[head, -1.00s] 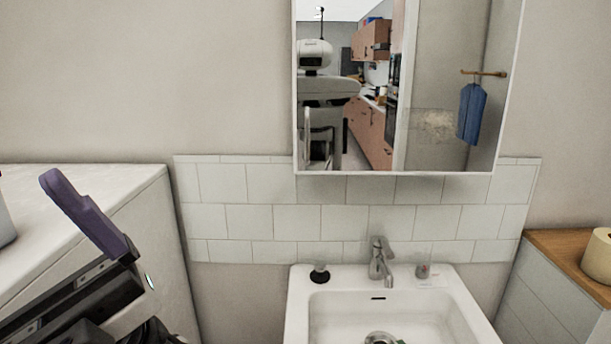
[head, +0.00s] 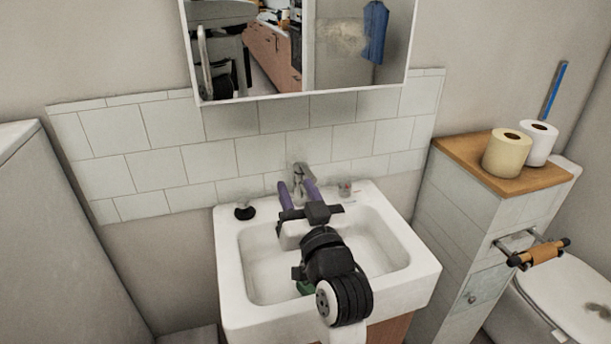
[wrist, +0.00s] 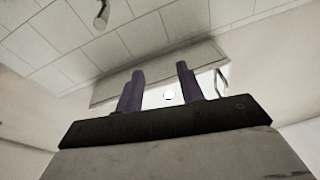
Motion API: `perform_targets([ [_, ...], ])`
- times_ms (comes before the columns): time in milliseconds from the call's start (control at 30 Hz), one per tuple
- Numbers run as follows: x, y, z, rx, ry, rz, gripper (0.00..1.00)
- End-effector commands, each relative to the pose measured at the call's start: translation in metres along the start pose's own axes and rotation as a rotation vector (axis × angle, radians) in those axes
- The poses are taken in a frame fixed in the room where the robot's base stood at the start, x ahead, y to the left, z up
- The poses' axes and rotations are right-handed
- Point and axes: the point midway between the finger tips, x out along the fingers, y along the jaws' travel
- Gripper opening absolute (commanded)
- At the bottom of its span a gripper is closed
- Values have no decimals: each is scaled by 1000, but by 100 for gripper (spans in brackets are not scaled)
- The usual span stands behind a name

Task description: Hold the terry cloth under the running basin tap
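The basin tap (head: 300,171) is a grey metal spout at the back of the white basin (head: 228,262). Its lower part is hidden behind my gripper, and no water can be made out. My gripper (head: 296,186) is over the back of the basin, its purple fingers just in front of the tap. In the wrist view my gripper (wrist: 160,70) has its fingers apart with nothing between them; the tap (wrist: 102,14) is at the top left. A green thing (head: 305,287) in the basin is mostly hidden by my arm; I cannot tell what it is. No terry cloth can be identified.
A black-based stopper (head: 244,212) and a small clear item (head: 345,188) sit on the basin's back rim. A mirror cabinet (head: 300,104) hangs above; a blue cloth (head: 376,32) shows in its reflection. A cabinet with paper rolls (head: 507,153) stands at right.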

Motion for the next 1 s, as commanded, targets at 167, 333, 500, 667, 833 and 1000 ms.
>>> perform_targets([
  [167, -36, 59, 34, 43, -150, 96, 38],
  [333, -41, 69, 44, 54, -183, 109, 38],
  [500, -25, 70, 49, 52, -181, 105, 38],
  [667, 7, 72, 48, 56, -185, 105, 38],
  [833, 43, 75, 55, 54, -183, 105, 38],
  [1000, 72, 79, 60, 54, -182, 106, 38],
])
